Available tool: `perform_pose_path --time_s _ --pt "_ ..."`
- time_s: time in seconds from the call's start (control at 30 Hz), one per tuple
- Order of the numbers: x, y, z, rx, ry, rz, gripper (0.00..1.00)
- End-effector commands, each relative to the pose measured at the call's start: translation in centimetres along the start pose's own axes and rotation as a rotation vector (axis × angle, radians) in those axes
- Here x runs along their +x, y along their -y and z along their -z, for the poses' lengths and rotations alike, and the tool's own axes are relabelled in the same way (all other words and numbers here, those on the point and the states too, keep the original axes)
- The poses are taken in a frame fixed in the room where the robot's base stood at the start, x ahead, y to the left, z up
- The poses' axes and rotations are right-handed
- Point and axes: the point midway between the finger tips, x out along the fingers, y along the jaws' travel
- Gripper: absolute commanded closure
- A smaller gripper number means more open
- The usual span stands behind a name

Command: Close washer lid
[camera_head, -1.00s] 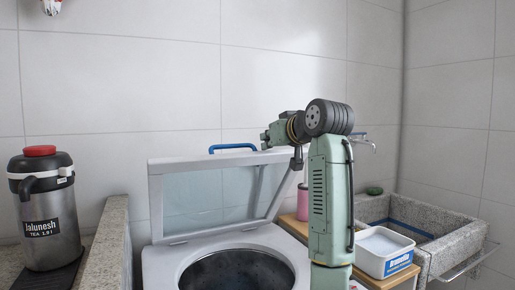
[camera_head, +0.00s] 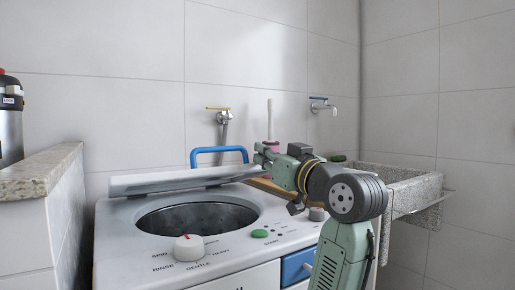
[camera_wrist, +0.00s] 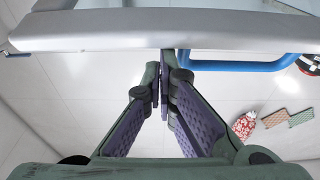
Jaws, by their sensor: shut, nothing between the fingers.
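The washer (camera_head: 240,240) is a white top-loader with a round dark drum opening (camera_head: 200,216). Its lid (camera_head: 180,181) is a grey-white frame, tilted low over the back of the drum but still raised, with the opening visible below it. The lid's edge crosses the top of the wrist view (camera_wrist: 100,32). My gripper (camera_head: 262,158) is at the lid's right end, pointing left. In the wrist view its fingers (camera_wrist: 165,62) are shut and empty, with the tips at the lid's edge; contact is not clear.
A blue handle-like bar (camera_head: 220,152) stands behind the lid. A tap (camera_head: 324,106) is on the wall above the stone sink (camera_head: 400,190) at right. A stone-topped ledge (camera_head: 38,172) is at left.

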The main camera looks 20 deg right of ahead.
Motion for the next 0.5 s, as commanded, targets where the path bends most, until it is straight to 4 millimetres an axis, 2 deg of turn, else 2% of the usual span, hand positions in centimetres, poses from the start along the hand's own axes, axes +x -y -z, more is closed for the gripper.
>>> perform_pose_path --time_s 0.03,0.2,0.5 --pt "-0.5 0.0 -1.1 0.001 0.001 -0.001 1.0" --pt "-1.2 0.0 -2.3 0.0 0.001 0.001 1.0" --pt "-1.5 0.0 -2.7 0.0 0.0 0.001 1.0"
